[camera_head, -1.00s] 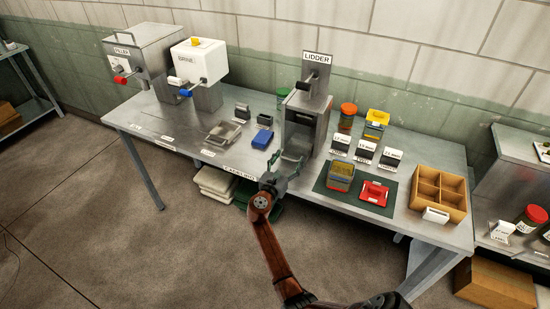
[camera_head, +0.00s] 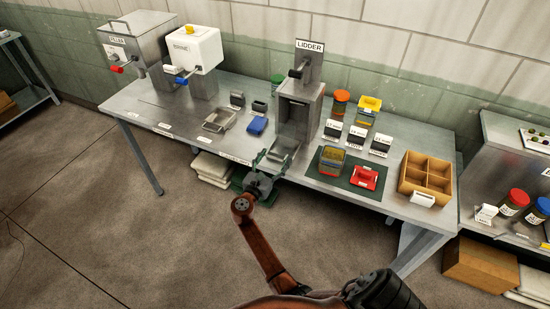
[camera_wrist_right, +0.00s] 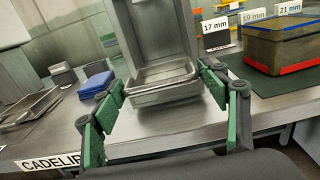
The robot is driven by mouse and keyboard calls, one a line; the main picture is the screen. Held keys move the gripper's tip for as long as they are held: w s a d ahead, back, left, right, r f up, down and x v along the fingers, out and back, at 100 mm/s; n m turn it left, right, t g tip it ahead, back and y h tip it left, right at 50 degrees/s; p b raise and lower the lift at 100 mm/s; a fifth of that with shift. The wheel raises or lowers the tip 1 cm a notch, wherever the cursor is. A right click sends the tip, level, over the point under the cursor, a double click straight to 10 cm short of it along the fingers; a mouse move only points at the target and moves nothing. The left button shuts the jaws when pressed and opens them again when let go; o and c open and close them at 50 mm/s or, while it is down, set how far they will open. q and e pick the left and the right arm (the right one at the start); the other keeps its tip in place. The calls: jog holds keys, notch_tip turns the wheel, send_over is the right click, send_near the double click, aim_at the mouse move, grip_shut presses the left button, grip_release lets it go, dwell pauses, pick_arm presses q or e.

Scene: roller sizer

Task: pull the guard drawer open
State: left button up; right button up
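The lidder (camera_head: 308,105) is a tall grey metal machine with a sign, standing at the bench's middle. A shallow metal tray-like drawer (camera_head: 283,153) sits low at its front; it also shows in the right wrist view (camera_wrist_right: 162,90). My right gripper (camera_head: 271,166) is at the bench's front edge, facing this drawer. In the wrist view its green-padded fingers (camera_wrist_right: 163,100) are spread wide, one at each side of the drawer. I see nothing clamped between them, and cannot tell whether they touch it. My left gripper is out of view.
A blue block (camera_head: 257,125) and a metal tray (camera_head: 219,120) lie left of the lidder. To the right are a green mat (camera_head: 345,178) with a tin and a red piece, number cards, and a wooden divided box (camera_head: 427,175). Floor before the bench is free.

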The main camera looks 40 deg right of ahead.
aim_at(278, 134)
jog(key=o, duration=0.3)
jog(key=shift+o, duration=0.5)
jog(key=shift+r, duration=0.35)
notch_tip(278, 134, up, 9)
jog(key=shift+r, duration=0.15)
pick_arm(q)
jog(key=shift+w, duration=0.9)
